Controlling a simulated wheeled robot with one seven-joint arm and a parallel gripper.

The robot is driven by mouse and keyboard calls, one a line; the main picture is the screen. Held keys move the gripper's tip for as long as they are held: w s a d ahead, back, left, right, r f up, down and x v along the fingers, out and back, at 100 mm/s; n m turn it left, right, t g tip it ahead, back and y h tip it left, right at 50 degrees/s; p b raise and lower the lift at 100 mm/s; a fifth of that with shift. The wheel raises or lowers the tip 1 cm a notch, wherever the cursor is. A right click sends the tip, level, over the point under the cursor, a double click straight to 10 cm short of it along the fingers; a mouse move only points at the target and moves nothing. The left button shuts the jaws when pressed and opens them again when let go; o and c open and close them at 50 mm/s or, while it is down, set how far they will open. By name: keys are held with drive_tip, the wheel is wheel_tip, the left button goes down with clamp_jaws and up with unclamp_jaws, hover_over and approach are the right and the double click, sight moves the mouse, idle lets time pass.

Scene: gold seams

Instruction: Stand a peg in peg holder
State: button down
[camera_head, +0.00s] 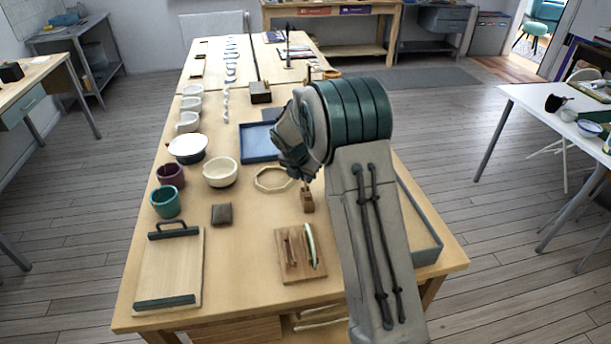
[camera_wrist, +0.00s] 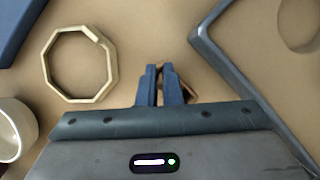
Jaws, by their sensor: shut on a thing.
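My gripper (camera_wrist: 165,72) is shut on a small brown wooden piece (camera_wrist: 182,84), which looks like the peg. The piece is mostly hidden behind the fingers in the wrist view. In the head view a small wooden piece (camera_head: 307,203) shows just below my gripper (camera_head: 303,182), whose fingertips are hard to make out. A flat wooden block (camera_head: 288,272) with long narrow pieces on it lies nearer the front of the table; it may be the peg holder, but I cannot tell for sure. It is not seen in the wrist view.
An octagonal wooden ring (camera_wrist: 45,68) lies left of my gripper, beside a white bowl (camera_head: 220,178). A blue tray (camera_head: 259,144) is behind. A grey-rimmed tray (camera_wrist: 236,72) is to the right. A board with dark handles (camera_head: 170,270) lies front left.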

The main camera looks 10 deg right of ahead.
drive_tip(key=shift+f, duration=0.1)
drive_tip(key=c, duration=1)
unclamp_jaws()
drive_tip(key=shift+c, duration=0.2)
drive_tip(key=shift+r+p, duration=2.7)
drive_tip(key=shift+r, duration=0.35)
